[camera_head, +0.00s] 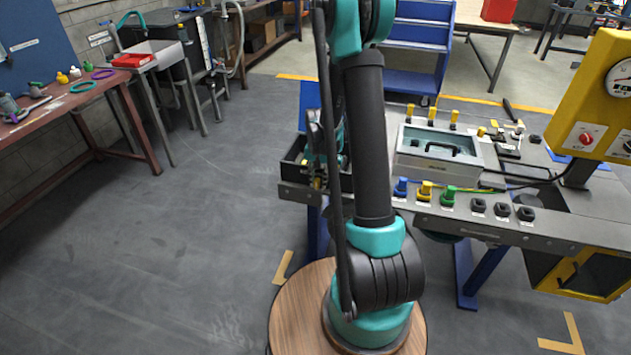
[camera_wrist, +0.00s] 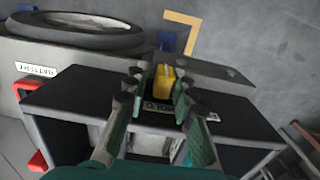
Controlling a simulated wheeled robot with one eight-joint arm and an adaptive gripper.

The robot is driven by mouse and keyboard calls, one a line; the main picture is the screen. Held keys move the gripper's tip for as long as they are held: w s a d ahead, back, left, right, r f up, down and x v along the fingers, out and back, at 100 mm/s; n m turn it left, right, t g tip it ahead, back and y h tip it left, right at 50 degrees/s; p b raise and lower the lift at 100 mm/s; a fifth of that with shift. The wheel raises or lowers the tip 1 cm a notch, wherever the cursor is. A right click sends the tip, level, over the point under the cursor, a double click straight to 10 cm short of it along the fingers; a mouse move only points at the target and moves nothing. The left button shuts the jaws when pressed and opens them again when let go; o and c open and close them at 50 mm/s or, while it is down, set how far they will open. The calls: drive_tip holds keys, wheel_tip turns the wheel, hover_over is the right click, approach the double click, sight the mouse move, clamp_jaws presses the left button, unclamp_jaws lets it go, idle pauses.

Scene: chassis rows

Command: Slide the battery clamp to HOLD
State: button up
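The battery clamp's yellow block (camera_wrist: 164,82) stands at the edge of a dark open box in the wrist view. My gripper (camera_wrist: 166,90) has one teal finger on each side of this block. The fingers look very close to it, but I cannot tell whether both touch it. A pale label in front of the block is partly covered by the fingers, and its full word is not readable. In the head view the box (camera_head: 292,172) is at the bench's left end, and my arm hides most of the clamp.
A plate reading BATTERY (camera_wrist: 38,70) and a large round rim (camera_wrist: 75,30) are left in the wrist view. On the bench, a grey case (camera_head: 438,152), coloured knobs (camera_head: 425,191) and a yellow gauge box (camera_head: 600,95) stand to the right. Floor at left is clear.

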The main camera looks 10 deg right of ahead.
sight(318, 180)
drive_tip(key=shift+o, duration=1.3)
wheel_tip(318, 180, up, 12)
